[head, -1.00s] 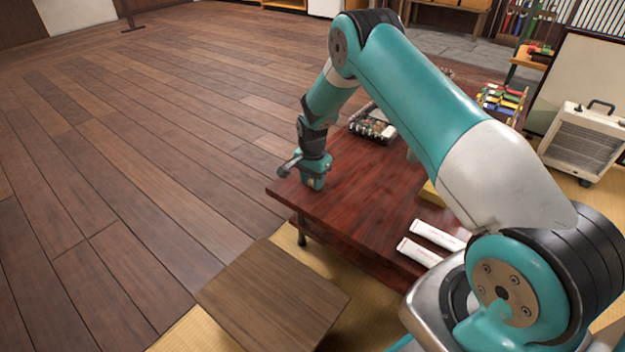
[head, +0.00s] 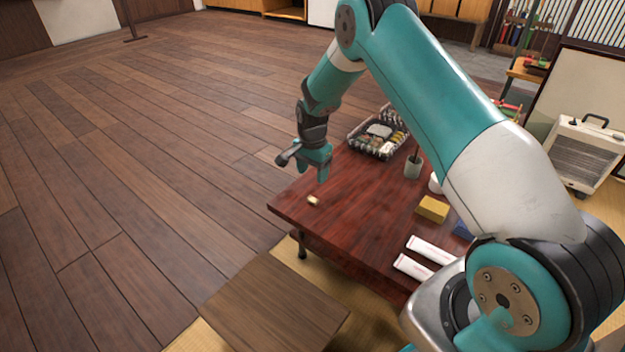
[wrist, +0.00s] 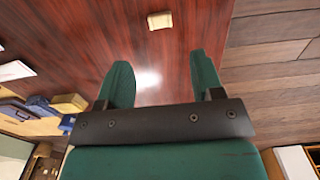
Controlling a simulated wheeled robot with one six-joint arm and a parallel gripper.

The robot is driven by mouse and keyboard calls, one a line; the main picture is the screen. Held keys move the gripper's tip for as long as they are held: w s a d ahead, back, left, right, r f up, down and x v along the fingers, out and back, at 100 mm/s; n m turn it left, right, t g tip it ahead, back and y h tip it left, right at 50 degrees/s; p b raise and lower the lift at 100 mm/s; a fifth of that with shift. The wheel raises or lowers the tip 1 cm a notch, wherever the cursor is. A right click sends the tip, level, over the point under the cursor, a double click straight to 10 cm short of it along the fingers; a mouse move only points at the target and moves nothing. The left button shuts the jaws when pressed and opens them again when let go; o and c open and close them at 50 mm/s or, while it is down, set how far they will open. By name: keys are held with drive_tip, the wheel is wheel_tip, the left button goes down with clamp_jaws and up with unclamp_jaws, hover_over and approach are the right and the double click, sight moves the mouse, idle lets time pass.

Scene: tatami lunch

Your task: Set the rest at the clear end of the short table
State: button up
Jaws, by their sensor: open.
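The rest (head: 313,200) is a small pale tan block lying on the dark red short table (head: 365,205), near its left end. It also shows in the wrist view (wrist: 159,20), at the top, beyond the fingertips and touching neither. My gripper (head: 320,176) is above the table, just over the rest in the head view. In the wrist view its two green fingers (wrist: 158,75) are apart with nothing between them, only bare table.
Two white packets (head: 431,249) (head: 412,267), a yellow block (head: 432,208), a grey-green cup (head: 413,166) and a filled tray (head: 372,146) are on the table's right and back parts. A low wooden stool (head: 275,305) stands in front. The table around the rest is clear.

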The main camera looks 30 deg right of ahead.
drive_tip(key=s+a+r+n+y, duration=0.1)
drive_tip(key=s+a+r+n, duration=0.5)
drive_tip(key=r, duration=0.5)
drive_tip(key=s+a+r+n+y, duration=0.1)
drive_tip(key=s+a+r+n, duration=0.3)
drive_tip(key=s+a+r, duration=0.6)
drive_tip(key=s+a+r+n+y, duration=0.1)
drive_tip(key=s+r+n, duration=0.3)
drive_tip(key=s, duration=0.5)
drive_tip(key=s+a+r+n+y, duration=0.1)
drive_tip(key=s+a+r+n, duration=0.2)
drive_tip(key=s+n, duration=0.3)
drive_tip(key=s+r, duration=0.1)
drive_tip(key=s, duration=0.3)
drive_tip(key=shift+s+n, duration=0.3)
drive_tip(key=shift+n, duration=0.1)
drive_tip(key=shift+s+r, duration=0.1)
